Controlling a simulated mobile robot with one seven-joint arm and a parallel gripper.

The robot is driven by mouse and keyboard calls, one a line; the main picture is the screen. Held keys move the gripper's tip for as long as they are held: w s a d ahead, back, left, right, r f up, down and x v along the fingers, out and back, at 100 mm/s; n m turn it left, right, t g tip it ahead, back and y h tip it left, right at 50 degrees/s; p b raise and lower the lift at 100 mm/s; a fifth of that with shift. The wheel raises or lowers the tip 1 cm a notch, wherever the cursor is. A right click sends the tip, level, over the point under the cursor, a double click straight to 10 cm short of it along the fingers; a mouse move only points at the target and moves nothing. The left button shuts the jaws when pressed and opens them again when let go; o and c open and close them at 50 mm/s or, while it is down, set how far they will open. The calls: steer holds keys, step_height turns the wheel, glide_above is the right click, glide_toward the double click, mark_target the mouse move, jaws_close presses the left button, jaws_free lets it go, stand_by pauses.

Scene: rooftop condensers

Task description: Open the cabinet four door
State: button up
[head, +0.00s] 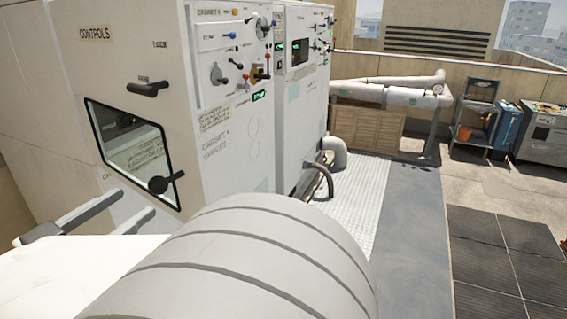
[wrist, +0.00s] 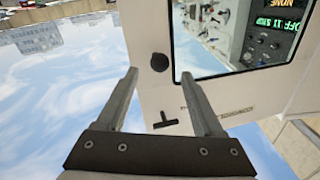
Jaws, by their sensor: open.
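A white cabinet labelled "CONTROLS" (head: 95,33) fills the left of the head view. I cannot read which cabinet is number four. My gripper (head: 135,202) is open and empty, low beside this face. In the wrist view the open fingers (wrist: 160,78) point toward the face. The black knob (wrist: 159,62) shows between the fingertips, apparently untouched.
A panel of switches and levers (head: 235,60) and a second cabinet (head: 300,100) stand to the right. Pipes (head: 390,95) and a slatted crate (head: 365,128) are behind. A grey walkway (head: 408,225) is clear; dark floor panels (head: 510,260) lie right of it.

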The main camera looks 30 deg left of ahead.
steer(key=s+b, duration=0.1)
steer(key=s, duration=0.9)
steer(key=shift+d, duration=0.1)
